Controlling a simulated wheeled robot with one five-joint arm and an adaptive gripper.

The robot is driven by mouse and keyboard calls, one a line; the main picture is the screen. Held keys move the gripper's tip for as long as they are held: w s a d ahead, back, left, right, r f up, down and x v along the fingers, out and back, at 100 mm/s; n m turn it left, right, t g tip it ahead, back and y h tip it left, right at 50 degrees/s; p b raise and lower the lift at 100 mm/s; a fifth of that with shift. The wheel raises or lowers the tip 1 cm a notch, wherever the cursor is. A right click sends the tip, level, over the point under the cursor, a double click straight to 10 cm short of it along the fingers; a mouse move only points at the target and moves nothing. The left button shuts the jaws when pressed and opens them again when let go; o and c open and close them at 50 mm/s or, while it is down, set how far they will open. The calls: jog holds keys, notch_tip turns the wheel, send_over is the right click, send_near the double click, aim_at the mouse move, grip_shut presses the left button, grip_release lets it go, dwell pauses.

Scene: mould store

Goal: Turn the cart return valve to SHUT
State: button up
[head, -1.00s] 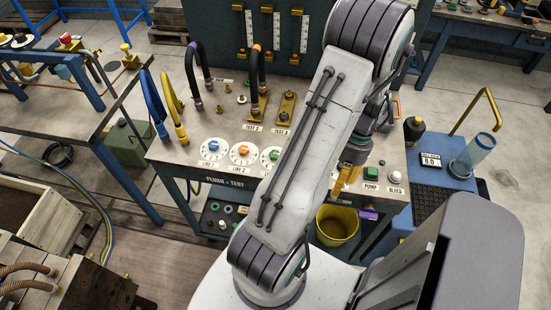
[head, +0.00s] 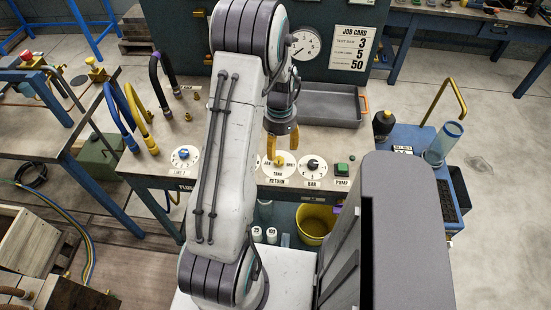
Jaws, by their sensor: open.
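The return valve (head: 279,164) is a white round dial with a yellow knob, on the front part of the cart's top (head: 228,150). "TANK" and "RETURN" labels show at its front; the other markings are too small to read surely. My gripper (head: 281,152) has yellow fingers and points down right at the valve. Its fingers are apart and partly cover the knob and the back of the dial. I cannot tell whether they touch the knob. The knob's exact pointing direction is hard to see.
Right of the valve are a black-knobbed "BAR" dial (head: 313,166) and a green pump button (head: 341,169). A grey tray (head: 331,105) lies behind. Left are a blue-knobbed dial (head: 184,156) and upright hoses (head: 141,118). A yellow bucket (head: 314,223) stands below.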

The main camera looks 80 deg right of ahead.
aim_at(279, 160)
jog(key=shift+d+m, duration=0.2)
jog(key=shift+m, duration=0.3)
jog(key=shift+f+m, duration=0.2)
jog(key=shift+m, duration=0.2)
jog(key=shift+f+p, duration=0.7)
jog(key=shift+f, duration=2.75)
jog(key=shift+c, duration=0.4)
grip_shut()
